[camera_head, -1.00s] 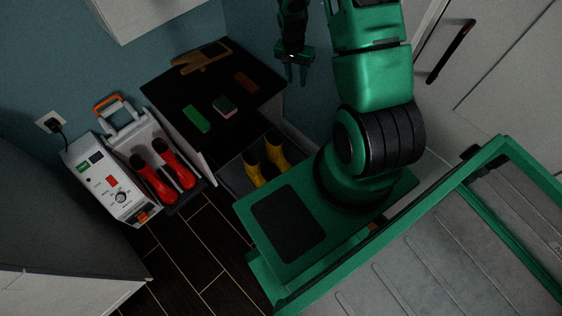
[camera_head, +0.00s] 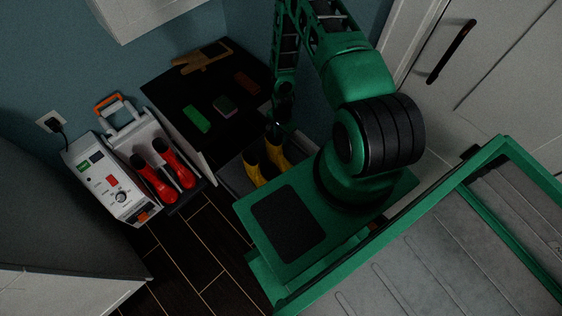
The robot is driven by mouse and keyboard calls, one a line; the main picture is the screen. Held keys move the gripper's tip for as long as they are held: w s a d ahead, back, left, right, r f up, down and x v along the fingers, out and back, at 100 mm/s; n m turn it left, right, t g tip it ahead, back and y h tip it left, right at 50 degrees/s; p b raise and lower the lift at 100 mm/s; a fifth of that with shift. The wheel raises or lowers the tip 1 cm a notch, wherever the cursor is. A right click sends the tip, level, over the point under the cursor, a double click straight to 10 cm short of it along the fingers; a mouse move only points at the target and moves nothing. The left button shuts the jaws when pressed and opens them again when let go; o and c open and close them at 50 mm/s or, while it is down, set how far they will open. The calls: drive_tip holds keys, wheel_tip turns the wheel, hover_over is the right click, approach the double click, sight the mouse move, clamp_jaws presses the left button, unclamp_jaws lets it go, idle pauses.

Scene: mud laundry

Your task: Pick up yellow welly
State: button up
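A pair of yellow wellies stands upright in a dark grey tray (camera_head: 234,177) on the floor, under and in front of the black-topped bench. The left yellow welly (camera_head: 252,172) and the right yellow welly (camera_head: 277,156) are side by side. My gripper (camera_head: 278,132) points down just above the top of the right welly and partly hides it. Its fingers are small and dark here, so I cannot tell their opening or whether they touch the boot.
The black bench top (camera_head: 180,95) holds a green block (camera_head: 197,120), a sponge (camera_head: 224,105), a brown brush (camera_head: 247,83) and a wooden boot jack (camera_head: 203,57). Red boots (camera_head: 155,180) stand on a white dryer (camera_head: 108,183) at left. A white door (camera_head: 490,70) is at right.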

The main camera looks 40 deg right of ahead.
drive_tip(key=shift+f, duration=4.5)
clamp_jaws()
